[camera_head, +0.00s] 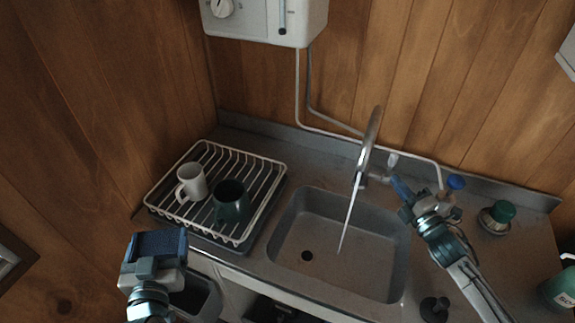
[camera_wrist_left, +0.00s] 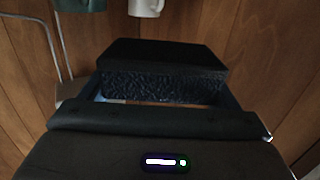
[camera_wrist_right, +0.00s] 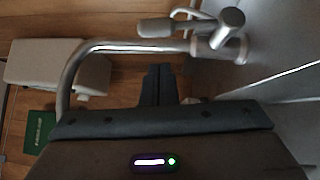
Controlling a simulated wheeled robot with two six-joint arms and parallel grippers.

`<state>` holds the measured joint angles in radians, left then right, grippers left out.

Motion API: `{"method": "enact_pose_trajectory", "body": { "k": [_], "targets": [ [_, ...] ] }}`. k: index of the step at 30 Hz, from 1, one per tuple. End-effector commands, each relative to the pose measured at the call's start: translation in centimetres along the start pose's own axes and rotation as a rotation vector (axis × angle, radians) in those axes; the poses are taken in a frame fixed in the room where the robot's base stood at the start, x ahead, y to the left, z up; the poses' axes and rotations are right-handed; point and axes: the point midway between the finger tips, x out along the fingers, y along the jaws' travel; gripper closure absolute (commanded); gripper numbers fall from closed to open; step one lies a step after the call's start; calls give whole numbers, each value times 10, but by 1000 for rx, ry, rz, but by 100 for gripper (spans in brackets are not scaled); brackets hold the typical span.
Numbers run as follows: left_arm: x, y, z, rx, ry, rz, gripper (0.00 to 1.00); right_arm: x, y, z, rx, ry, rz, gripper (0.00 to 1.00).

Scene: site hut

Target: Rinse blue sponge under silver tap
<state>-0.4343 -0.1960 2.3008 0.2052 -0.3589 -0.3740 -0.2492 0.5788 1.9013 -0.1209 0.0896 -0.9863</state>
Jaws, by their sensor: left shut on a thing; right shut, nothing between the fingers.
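The blue sponge (camera_head: 156,245) is held in my left gripper (camera_head: 154,256), in front of and below the dish rack. In the left wrist view the sponge (camera_wrist_left: 160,85) looks dark and spans the space between the fingers. The silver tap (camera_head: 368,145) stands behind the sink, and a thin stream of water runs from its spout into the basin (camera_head: 375,250). My right gripper (camera_head: 400,190) is shut and empty, just right of the tap's lever. In the right wrist view its fingers (camera_wrist_right: 158,85) point past the tap (camera_wrist_right: 130,47). The sponge is well left of the water.
A white dish rack (camera_head: 262,200) left of the sink holds a white mug (camera_head: 191,183) and a dark green mug (camera_head: 231,203). A black stopper (camera_head: 434,309) lies near the front edge. A white water heater (camera_head: 275,22) hangs above.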

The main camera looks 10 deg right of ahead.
Motion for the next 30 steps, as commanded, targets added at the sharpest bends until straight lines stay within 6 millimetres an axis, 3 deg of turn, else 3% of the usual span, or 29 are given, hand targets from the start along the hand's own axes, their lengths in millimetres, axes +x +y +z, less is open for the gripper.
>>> {"method": "enact_pose_trajectory", "body": {
  "k": [1,14,30],
  "targets": [
    [1,0,14,0,0,0,38,0,-6,-1,-2,2,3,100],
    [4,0,72,0,0,0,38,4,-7,-9,2,7,-2,100],
    [5,0,97,0,0,0,38,32,-2,19,3,5,-3,100]
  ]
}}
